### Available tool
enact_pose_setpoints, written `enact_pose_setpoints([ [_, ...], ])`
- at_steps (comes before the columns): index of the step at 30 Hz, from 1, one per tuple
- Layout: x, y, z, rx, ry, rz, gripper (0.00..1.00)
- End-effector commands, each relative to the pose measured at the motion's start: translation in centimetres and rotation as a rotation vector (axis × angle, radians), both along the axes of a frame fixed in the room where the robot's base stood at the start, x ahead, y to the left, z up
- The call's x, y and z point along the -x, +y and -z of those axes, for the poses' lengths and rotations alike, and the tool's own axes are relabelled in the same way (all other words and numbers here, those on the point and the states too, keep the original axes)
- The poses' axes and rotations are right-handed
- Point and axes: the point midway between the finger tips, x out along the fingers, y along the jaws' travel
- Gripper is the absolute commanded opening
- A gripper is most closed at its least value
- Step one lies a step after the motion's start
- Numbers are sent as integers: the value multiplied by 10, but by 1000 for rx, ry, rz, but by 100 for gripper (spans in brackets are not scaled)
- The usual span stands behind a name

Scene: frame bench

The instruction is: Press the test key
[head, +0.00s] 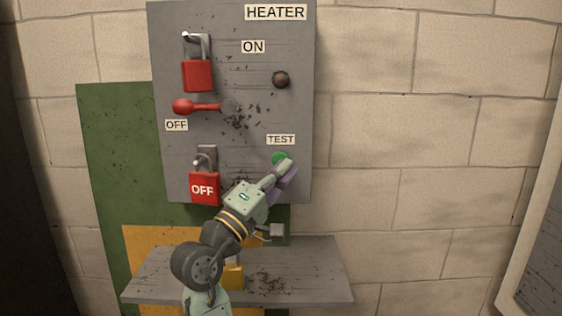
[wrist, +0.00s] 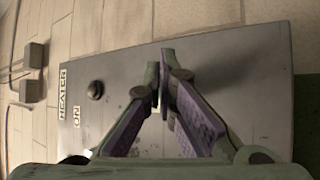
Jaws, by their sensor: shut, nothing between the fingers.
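The green test key (head: 281,157) is a round button low on the right of the grey heater panel (head: 240,135), under the TEST label (head: 281,140). My gripper (head: 287,166) is shut and empty, its fingertips overlapping the key's lower edge in the head view. I cannot tell whether they touch it. In the wrist view the closed fingers (wrist: 163,65) point at the panel (wrist: 240,75) and the key is hidden behind them. A dark round lamp (head: 281,79) sits above the key and also shows in the wrist view (wrist: 96,89).
A red lever (head: 196,106) points left beside the OFF label (head: 176,125). A red padlock (head: 197,75) hangs above it, and another marked OFF (head: 205,188) hangs below. A grey shelf (head: 320,270) lies under the panel, with a yellow object (head: 233,276) partly behind my arm.

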Motion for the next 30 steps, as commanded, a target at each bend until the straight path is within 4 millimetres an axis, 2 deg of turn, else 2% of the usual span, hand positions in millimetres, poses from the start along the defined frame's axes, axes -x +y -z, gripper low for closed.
enact_pose_setpoints([
  [30,-12,0,0,0,0,0,0],
])
